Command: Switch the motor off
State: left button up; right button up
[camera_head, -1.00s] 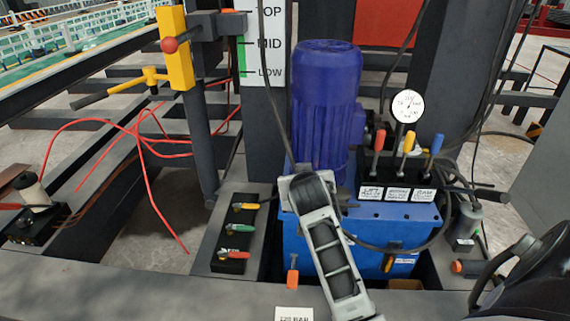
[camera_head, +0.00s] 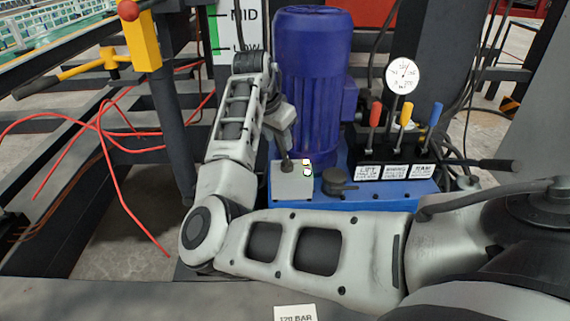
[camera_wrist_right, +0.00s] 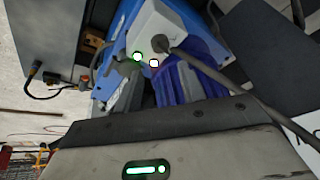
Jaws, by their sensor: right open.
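The motor (camera_head: 313,80) is an upright blue-purple cylinder in the head view. Low against its near side is a small light-grey box (camera_head: 292,187), with a green and an orange-white light on its front edge and a dark round fitting on top. The box (camera_wrist_right: 150,25) shows its two lit lights in the right wrist view, with a dark cable or rod running from it. My right gripper (camera_head: 284,125) is open, just above the box beside the motor, pointing down. I cannot tell whether it touches the fitting. My left gripper is out of view.
A blue tank (camera_head: 385,205) carries the motor. Red hoses (camera_head: 100,130) hang at left.

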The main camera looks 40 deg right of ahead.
aim_at(286, 161)
jog(key=b+x, duration=0.2)
jog(key=x, duration=0.7)
jog(key=shift+f+b, duration=0.3)
jog(key=shift+b, duration=0.1)
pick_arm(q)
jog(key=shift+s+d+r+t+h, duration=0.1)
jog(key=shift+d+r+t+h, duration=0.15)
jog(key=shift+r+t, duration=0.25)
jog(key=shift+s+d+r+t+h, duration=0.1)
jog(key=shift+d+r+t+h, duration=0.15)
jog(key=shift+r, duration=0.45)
pick_arm(e)
jog(key=shift+w+d+f, duration=0.1)
jog(key=shift+d+f, duration=0.15)
jog(key=shift+f, duration=0.1)
jog(key=c, duration=0.7)
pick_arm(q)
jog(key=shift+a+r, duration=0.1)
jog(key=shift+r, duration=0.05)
